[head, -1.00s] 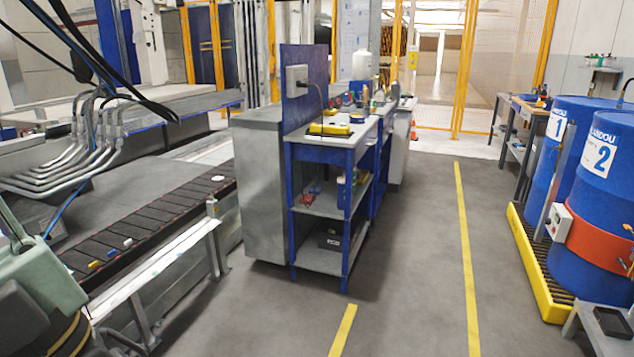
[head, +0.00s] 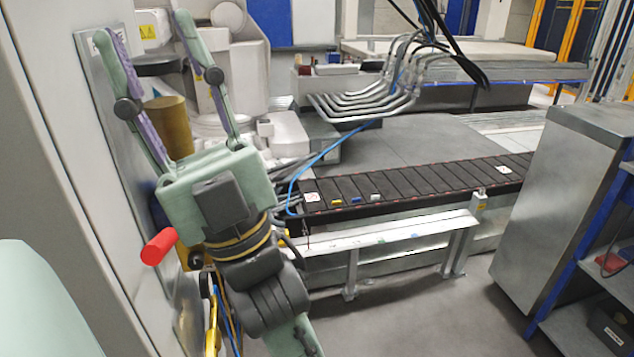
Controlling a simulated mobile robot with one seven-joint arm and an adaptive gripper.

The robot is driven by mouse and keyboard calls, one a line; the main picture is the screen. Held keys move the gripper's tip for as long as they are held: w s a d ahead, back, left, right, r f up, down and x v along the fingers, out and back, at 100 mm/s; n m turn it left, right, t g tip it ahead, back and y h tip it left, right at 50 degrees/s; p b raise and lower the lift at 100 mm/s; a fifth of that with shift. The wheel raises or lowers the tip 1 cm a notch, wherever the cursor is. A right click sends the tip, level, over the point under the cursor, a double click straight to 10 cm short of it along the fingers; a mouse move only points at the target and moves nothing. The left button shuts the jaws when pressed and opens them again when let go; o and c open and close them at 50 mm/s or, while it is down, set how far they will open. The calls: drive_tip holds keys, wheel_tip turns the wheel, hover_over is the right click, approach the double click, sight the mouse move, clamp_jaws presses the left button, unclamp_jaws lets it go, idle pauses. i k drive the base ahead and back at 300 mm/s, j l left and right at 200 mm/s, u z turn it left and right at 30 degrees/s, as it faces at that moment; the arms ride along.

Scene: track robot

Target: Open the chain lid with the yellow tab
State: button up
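A dark slatted chain track (head: 440,184) with red edging runs from the centre toward the upper right in the head view. Near its left end, a small yellow tab (head: 336,203) sits at the near edge of one slat. A blue tab (head: 356,200) and a pale tab (head: 376,197) follow to its right. The lids look closed and flat. My gripper (head: 143,28) is at the left, its pale green and purple fingers pointing up and spread wide. It is open, with nothing visible between its fingers, and well apart from the yellow tab.
Grey bent pipes with cables (head: 370,100) hang above and behind the track. A white ledge (head: 400,232) on legs runs along its front. A grey cabinet (head: 560,200) stands at the right. A red cylinder (head: 158,247) is beside my wrist. The floor before the ledge is clear.

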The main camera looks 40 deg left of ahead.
sight(332, 196)
drive_tip(key=i+l+u, duration=0.2)
drive_tip(key=u, duration=0.15)
drive_tip(key=i+l+u, duration=0.2)
drive_tip(key=u, duration=0.15)
drive_tip(key=i+l+u, duration=0.15)
drive_tip(key=l+u, duration=0.2)
drive_tip(key=i+l+u, duration=0.15)
drive_tip(key=l+u, duration=0.2)
drive_tip(key=l, duration=0.2)
drive_tip(key=l+u, duration=0.35)
drive_tip(key=l, duration=0.2)
drive_tip(key=i, duration=0.65)
drive_tip(key=i+l+u, duration=0.1)
drive_tip(key=i, duration=0.55)
